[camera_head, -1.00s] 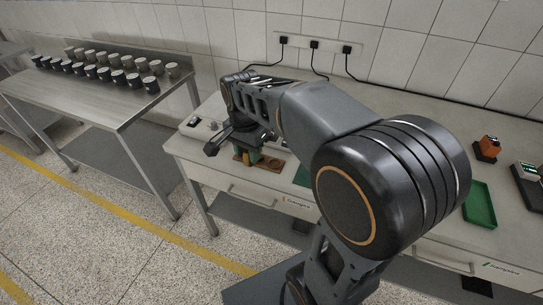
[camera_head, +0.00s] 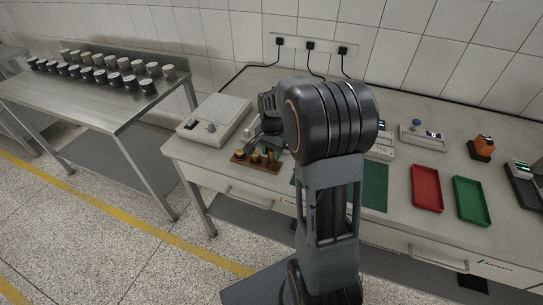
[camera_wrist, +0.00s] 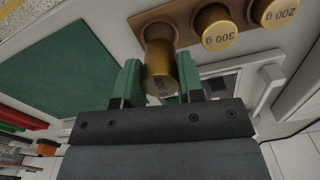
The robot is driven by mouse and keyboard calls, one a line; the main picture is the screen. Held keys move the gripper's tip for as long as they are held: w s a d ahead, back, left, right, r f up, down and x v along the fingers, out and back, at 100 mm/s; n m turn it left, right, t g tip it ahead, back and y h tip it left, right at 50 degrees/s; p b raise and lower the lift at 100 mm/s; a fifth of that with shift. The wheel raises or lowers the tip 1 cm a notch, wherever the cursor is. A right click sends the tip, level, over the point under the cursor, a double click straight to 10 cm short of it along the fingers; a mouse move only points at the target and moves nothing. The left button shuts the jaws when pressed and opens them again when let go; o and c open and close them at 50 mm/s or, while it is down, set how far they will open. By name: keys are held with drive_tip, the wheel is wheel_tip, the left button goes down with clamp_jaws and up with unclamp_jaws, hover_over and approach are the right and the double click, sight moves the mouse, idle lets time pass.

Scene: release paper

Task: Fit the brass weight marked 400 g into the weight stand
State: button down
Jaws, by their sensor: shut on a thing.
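The brass weight marked 400 g (camera_wrist: 158,62) is between the green fingertips of my gripper (camera_wrist: 160,78), which is shut on it. Its far end is at the end of the brown wooden weight stand (camera_wrist: 182,18); I cannot tell whether it is seated or just above. Brass weights marked 300 g (camera_wrist: 215,27) and 200 g (camera_wrist: 272,12) stand in a row in the stand. In the head view the stand (camera_head: 262,168) lies near the table's front edge, with my gripper (camera_head: 268,152) at its right end, partly hidden by my arm.
A white balance (camera_head: 215,118) stands behind and left of the stand. A green mat (camera_head: 375,185), a red tray (camera_head: 426,188) and a green tray (camera_head: 471,201) lie to the right. Dark cups (camera_head: 102,75) fill part of a steel table at left.

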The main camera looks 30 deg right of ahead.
sight(271, 151)
wheel_tip(271, 151, down, 2)
drive_tip(key=shift+f, duration=0.1)
drive_tip(key=shift+s+a+f, duration=0.1)
drive_tip(key=shift+s+f, duration=0.05)
drive_tip(key=c, duration=1.1)
unclamp_jaws()
drive_tip(key=shift+f, duration=0.1)
drive_tip(key=shift+o, duration=1.8)
drive_tip(key=r, duration=1.2)
drive_tip(key=shift+s+a+r, duration=0.1)
drive_tip(key=shift+a, duration=0.1)
drive_tip(key=s+a+n+t, duration=0.1)
drive_tip(key=s+a+n, duration=0.3)
drive_tip(key=s, duration=0.4)
drive_tip(key=s+a+n+t, duration=0.2)
drive_tip(key=s+a+n, duration=0.3)
drive_tip(key=s+n, duration=0.2)
drive_tip(key=shift+s+a+f+n+t, duration=0.25)
drive_tip(key=shift+s+f+n+t, duration=0.05)
drive_tip(key=shift+s+f, duration=0.1)
